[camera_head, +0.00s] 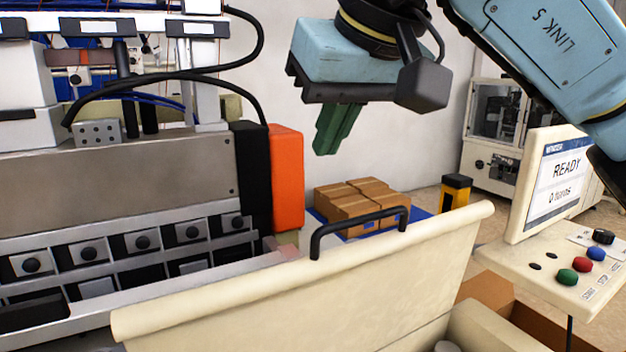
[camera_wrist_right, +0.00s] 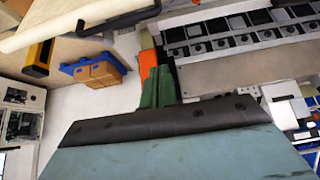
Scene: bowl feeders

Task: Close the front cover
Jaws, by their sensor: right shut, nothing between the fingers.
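The front cover (camera_head: 300,295) is a long cream panel across the lower part of the head view. It stands tilted out from the machine, with a gap between it and the row of feeders. Its black bar handle (camera_head: 358,228) sits on the top edge; it also shows at the upper left of the right wrist view (camera_wrist_right: 118,20). My right gripper (camera_head: 323,148) has green fingers pressed together, empty. It hangs above and behind the handle, apart from it and from the cover. In the right wrist view, its fingers (camera_wrist_right: 150,62) show in the centre. My left gripper is out of view.
The machine's orange block (camera_head: 287,178) stands left of the right gripper. A control panel with a "READY" screen (camera_head: 560,180) and coloured buttons is at the right. Brown boxes (camera_head: 362,200) on a blue pallet and a yellow-black post (camera_head: 455,192) stand behind the cover.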

